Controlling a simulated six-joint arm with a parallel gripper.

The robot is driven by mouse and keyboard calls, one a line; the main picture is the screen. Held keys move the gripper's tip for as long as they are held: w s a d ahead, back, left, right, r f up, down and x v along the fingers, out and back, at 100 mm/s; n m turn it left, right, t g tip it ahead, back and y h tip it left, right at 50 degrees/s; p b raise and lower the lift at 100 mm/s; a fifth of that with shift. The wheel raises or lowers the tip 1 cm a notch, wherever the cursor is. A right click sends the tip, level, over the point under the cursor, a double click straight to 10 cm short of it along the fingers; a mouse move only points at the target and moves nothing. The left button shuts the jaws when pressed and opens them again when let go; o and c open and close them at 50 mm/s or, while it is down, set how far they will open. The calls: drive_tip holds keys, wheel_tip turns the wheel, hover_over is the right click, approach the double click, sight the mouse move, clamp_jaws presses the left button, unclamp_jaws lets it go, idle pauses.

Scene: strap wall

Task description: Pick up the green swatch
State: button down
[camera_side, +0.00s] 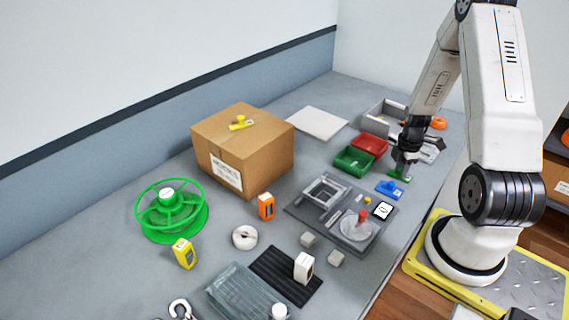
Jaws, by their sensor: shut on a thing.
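The green swatch (398,178) is a small flat green piece at the right side of the table, close to the table's front edge. My gripper (401,170) points down over it and is shut on it. The fingertips cover part of the swatch. At this size I cannot tell whether the swatch still touches the table.
A blue piece (390,189) lies just in front of the swatch. Green (352,163) and red (371,143) bins stand to the left, and a grey bin (373,124) stands behind. A cardboard box (243,158) and a green reel (172,222) are farther left.

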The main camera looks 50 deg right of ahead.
drive_tip(key=shift+r, duration=0.15)
drive_tip(key=shift+r, duration=0.8)
drive_tip(key=s+a+r, duration=0.9)
drive_tip(key=s+r, duration=0.1)
drive_tip(key=r, duration=0.1)
drive_tip(key=shift+a, duration=0.3)
idle(0.6)
